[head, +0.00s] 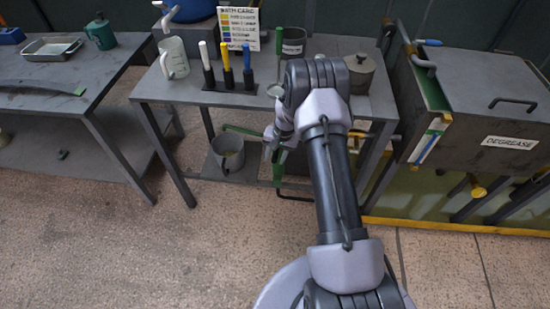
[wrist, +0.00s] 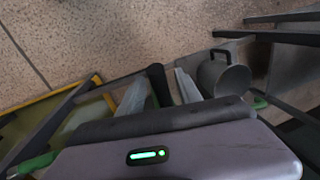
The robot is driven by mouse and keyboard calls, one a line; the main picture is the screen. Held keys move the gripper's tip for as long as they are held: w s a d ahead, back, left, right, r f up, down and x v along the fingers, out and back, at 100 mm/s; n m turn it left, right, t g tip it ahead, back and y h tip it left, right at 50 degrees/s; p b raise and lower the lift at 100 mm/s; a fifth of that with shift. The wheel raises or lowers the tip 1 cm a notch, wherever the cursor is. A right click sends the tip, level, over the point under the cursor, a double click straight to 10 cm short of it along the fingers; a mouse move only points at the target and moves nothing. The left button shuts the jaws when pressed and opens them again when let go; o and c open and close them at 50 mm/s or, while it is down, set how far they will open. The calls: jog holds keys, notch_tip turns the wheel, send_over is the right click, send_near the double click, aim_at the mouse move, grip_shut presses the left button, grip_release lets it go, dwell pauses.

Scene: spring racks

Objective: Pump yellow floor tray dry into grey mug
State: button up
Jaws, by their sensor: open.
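The grey mug (head: 229,158), an open-topped grey vessel, stands on the bench's lower shelf. It also shows in the wrist view, with its dark handle (wrist: 222,76). The yellow floor tray (head: 450,217) lies under the tank at the right; a yellow-rimmed pan in the wrist view (wrist: 52,96) looks like it. A green bar (head: 243,131) runs beside my wrist above the mug, and a green bent piece (head: 293,197) hangs below; I cannot tell whether they form one pump. My gripper (wrist: 161,92) is open, with a dark upright rod (wrist: 159,84) between its fingers. My arm hides much there.
The bench top (head: 330,103) carries white, yellow and blue handles in a rack (head: 228,87), a jug (head: 173,58), a dark cup (head: 293,42) and a lidded pot (head: 358,73). The DEGREASE tank (head: 480,110) stands right. Floor (head: 150,240) in front is clear.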

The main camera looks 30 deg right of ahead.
jog(key=shift+c, duration=0.3)
grip_shut()
dwell(1.1)
